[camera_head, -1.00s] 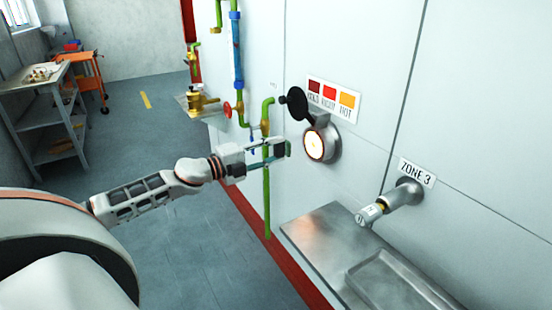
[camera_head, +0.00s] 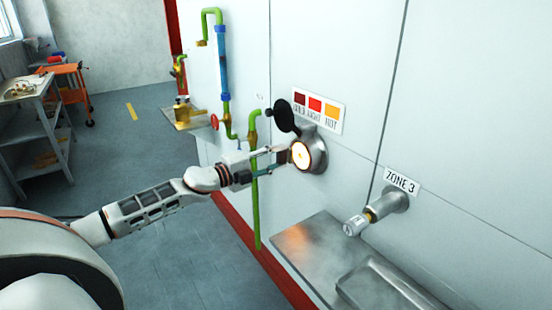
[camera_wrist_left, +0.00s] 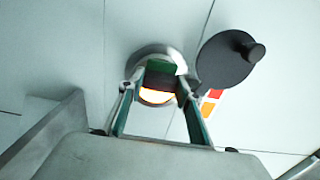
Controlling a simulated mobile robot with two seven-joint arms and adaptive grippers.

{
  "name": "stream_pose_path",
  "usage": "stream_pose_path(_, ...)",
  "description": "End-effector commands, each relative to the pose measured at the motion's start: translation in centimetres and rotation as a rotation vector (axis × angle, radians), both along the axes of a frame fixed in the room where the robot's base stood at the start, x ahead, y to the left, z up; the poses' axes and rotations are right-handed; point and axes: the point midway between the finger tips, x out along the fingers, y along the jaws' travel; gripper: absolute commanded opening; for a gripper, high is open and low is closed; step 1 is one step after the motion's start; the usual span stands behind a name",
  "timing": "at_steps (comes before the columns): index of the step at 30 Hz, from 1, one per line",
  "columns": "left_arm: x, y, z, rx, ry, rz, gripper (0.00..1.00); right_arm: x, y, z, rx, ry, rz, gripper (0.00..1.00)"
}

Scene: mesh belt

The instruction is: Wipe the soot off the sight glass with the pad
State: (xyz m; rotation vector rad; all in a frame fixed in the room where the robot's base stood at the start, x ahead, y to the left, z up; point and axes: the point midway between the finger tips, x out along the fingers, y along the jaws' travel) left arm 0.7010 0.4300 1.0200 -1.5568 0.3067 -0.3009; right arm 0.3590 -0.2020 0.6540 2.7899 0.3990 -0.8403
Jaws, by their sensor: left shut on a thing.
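The sight glass (camera_head: 301,155) is a round, glowing window in a metal collar on the pale wall. Its black round cover (camera_head: 285,115) is swung up to the upper left. My left gripper (camera_head: 277,157) is shut on the pad, a small dark block with green, held at the glass's left edge. In the left wrist view the pad (camera_wrist_left: 160,74) is between the fingers and overlaps the glass (camera_wrist_left: 156,97), hiding much of it. I cannot tell whether it touches the glass. Soot is not clearly distinguishable. My right gripper is not in view.
Green and blue pipes (camera_head: 222,70) run down the wall at left; a green pipe (camera_head: 256,200) passes close to my gripper. A colour label (camera_head: 318,108) is above the glass. A metal shelf (camera_head: 310,245) and a ZONE 3 nozzle (camera_head: 385,205) are lower right.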

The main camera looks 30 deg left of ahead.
Motion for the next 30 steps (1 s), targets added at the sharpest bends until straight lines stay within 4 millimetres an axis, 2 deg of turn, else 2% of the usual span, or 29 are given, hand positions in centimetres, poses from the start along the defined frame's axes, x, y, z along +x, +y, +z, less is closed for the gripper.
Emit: stream_pose_path(30, 1.2, -0.4, 0.0, -0.001, -0.001, 0.001, 0.17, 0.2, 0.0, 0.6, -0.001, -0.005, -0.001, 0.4)
